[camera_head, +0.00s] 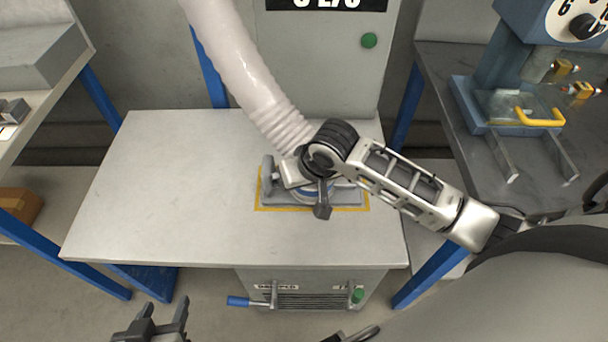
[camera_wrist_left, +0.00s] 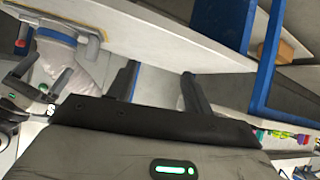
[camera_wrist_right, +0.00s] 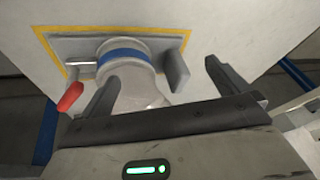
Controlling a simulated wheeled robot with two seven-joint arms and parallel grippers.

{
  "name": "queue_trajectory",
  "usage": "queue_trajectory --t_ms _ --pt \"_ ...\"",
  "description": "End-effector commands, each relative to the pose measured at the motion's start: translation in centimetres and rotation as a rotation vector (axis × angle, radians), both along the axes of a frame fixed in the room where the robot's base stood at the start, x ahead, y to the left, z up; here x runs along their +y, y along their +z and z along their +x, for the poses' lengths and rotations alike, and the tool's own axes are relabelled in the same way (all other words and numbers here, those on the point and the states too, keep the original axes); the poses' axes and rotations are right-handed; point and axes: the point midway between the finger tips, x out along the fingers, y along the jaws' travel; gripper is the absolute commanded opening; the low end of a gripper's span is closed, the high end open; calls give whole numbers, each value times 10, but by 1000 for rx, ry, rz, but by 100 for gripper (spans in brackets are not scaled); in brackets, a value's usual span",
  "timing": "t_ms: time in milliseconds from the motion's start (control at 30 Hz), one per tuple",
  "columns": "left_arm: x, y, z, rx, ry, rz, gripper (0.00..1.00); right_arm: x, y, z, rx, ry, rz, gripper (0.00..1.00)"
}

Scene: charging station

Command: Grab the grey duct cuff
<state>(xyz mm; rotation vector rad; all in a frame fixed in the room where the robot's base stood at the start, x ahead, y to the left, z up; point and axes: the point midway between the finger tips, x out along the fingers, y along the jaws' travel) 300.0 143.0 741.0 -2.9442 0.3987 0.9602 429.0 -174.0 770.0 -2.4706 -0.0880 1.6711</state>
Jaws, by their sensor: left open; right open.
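The grey duct cuff (camera_wrist_right: 145,88) shows in the right wrist view, with a blue band around its end, at a grey base plate (camera_wrist_right: 70,47) inside a yellow outline. In the head view, the pale hose (camera_head: 240,65) runs down to it, and my right arm hides much of the cuff. My right gripper (camera_wrist_right: 162,70) is open; its left finger overlaps the cuff in the picture, and contact cannot be told. My left gripper (camera_head: 155,322) is open and empty, low in front of the table. The hose's lower end (camera_wrist_left: 75,72) also shows in the left wrist view.
A red lever (camera_wrist_right: 70,97) sits left of the cuff, and a grey upright block (camera_wrist_right: 176,70) right of it. The table (camera_head: 160,190) is otherwise clear. A blue press (camera_head: 490,90) stands on the right bench, and a shelf (camera_head: 40,60) stands left.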

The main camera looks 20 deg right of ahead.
Motion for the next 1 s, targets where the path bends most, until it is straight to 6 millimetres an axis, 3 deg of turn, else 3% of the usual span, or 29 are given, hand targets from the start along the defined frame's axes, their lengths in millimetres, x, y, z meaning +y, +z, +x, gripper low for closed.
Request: queue_trajectory --t_ms 33,200,333,800,1000 --pt "1 2 0 2 -2 4 51 -15 16 11 26 -41 -40 100" --pt "2 2 0 6 -6 14 51 -47 42 24 106 -163 -121 100" --pt "2 1 0 4 -7 18 51 -57 44 27 131 -202 -145 100" --pt "-1 -6 3 -9 -5 -4 51 -63 -41 51 133 -207 -146 100" --pt "-3 -1 4 -19 1 -20 51 -64 -55 55 131 -205 -146 100"
